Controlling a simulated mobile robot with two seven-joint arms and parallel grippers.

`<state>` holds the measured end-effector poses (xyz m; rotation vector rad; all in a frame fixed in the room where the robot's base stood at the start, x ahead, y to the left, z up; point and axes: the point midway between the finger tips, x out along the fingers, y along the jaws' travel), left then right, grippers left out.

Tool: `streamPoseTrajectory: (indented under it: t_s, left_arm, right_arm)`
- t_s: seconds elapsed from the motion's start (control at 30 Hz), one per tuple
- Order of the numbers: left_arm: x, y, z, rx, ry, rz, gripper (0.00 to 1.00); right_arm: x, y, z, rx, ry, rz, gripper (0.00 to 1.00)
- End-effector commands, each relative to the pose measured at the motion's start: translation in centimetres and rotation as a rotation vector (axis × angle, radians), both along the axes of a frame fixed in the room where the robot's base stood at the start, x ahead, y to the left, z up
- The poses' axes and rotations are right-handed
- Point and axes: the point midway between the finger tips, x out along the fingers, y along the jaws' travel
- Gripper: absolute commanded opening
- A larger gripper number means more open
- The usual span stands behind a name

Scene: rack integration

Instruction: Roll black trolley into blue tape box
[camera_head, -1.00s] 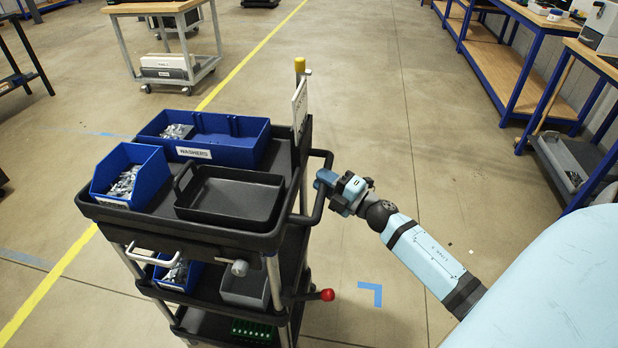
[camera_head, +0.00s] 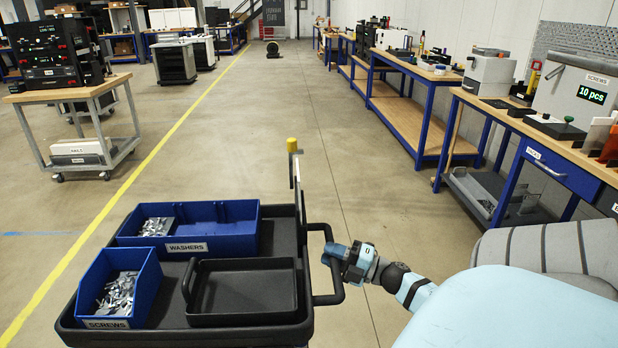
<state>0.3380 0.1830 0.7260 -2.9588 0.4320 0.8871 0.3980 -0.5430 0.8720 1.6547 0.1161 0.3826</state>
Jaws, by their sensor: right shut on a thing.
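The black trolley (camera_head: 303,228) stands at the bottom centre of the head view, cut off by the lower edge. Its top tray carries a blue bin labelled WASHERS (camera_head: 187,247), a blue bin labelled SCREWS (camera_head: 107,323) and an empty black tray (camera_head: 243,290). My right gripper (camera_head: 338,256) is shut on the trolley's black side handle (camera_head: 325,299). My left gripper is not in view. No blue tape box shows now; a blue tape line (camera_head: 40,234) lies on the floor at the left.
Blue-legged workbenches (camera_head: 428,150) line the right side. A wooden-topped cart (camera_head: 72,92) stands at the left beyond the yellow floor line (camera_head: 125,185). The concrete aisle (camera_head: 290,110) ahead is mostly clear, with a small dark object (camera_head: 273,50) far off.

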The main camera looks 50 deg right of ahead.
Motion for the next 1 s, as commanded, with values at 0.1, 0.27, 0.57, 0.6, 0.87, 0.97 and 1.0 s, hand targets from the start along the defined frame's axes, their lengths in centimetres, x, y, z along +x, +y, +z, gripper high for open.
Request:
streamPoseTrajectory:
  t_s: [0.1, 0.27, 0.57, 0.6, 0.87, 0.97, 1.0]
  left_arm:
    - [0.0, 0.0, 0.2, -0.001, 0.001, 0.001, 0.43]
    - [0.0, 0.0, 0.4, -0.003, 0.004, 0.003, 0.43]
    - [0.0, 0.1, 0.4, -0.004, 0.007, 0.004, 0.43]
    - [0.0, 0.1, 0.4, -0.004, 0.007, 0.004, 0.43]
    - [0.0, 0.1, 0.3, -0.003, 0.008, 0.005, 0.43]
    - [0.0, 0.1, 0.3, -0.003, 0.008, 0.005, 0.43]
    - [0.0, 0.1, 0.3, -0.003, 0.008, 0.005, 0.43]
  right_arm:
    - [-1.7, -1.4, -0.1, 0.0, 0.004, -0.001, 0.0]
    - [-3.3, -2.8, -0.1, 0.0, 0.004, -0.003, 0.0]
    - [-5.1, -4.3, -0.1, 0.0, 0.002, -0.001, 0.0]
    - [-5.2, -4.4, -0.1, 0.0, 0.002, -0.001, 0.0]
    - [-5.4, -4.6, -0.1, 0.001, 0.001, -0.001, 0.0]
    - [-5.4, -4.6, -0.1, 0.001, 0.001, -0.001, 0.0]
    - [-5.4, -4.6, -0.1, 0.001, 0.001, -0.001, 0.0]
